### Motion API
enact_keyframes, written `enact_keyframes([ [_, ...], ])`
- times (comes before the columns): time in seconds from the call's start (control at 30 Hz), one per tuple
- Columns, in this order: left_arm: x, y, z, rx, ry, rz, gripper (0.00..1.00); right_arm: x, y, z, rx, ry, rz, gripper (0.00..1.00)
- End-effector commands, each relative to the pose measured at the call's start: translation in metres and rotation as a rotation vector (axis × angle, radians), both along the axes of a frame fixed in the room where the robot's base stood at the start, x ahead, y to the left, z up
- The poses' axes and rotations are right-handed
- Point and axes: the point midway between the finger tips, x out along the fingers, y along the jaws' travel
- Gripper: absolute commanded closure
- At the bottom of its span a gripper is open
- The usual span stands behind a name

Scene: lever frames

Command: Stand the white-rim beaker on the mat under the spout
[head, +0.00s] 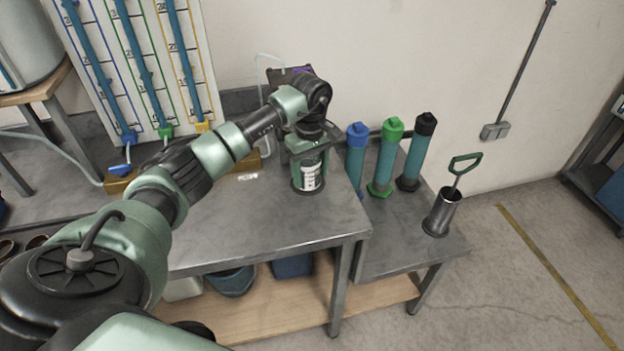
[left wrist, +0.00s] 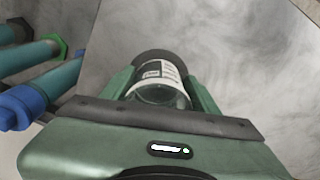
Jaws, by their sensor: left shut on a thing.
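My left gripper (head: 309,152) is over the back right of the grey workbench, shut on a clear beaker (head: 311,178) with a white label. In the left wrist view the beaker (left wrist: 160,84) is between the two green fingers, with a pale rim towards me. A dark round mat (left wrist: 150,56) shows at the beaker's base; I cannot tell whether the beaker rests on it or hangs just above. A dark device with a purple patch (head: 303,70) stands behind my gripper. Its spout is hidden by my arm. My right gripper is not in view.
Blue-capped (head: 357,135), green-capped (head: 392,128) and black-capped (head: 426,122) cylinders stand right of the gripper. A metal cup with a green-handled tool (head: 442,212) is on the lower bench. The workbench front (head: 270,230) is clear. A tube board (head: 140,60) stands at the back left.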

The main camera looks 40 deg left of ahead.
Motion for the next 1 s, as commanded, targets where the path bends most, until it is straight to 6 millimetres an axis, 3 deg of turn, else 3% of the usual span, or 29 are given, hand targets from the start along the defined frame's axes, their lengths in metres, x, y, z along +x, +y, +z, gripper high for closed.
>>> enact_keyframes([
  [0.77,0.0006,0.0013,-0.0065,0.001,0.001,0.000,0.79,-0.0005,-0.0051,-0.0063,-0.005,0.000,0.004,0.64],
  [0.8,0.0006,0.0012,-0.0059,0.001,0.000,0.000,0.34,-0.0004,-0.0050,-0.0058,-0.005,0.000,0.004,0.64],
  [0.87,0.0006,0.0012,-0.0056,0.001,0.000,0.000,0.18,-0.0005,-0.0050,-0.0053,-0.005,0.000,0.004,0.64],
  [1.0,0.0006,0.0011,-0.0056,0.001,0.000,0.000,0.15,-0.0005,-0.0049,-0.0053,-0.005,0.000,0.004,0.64],
])
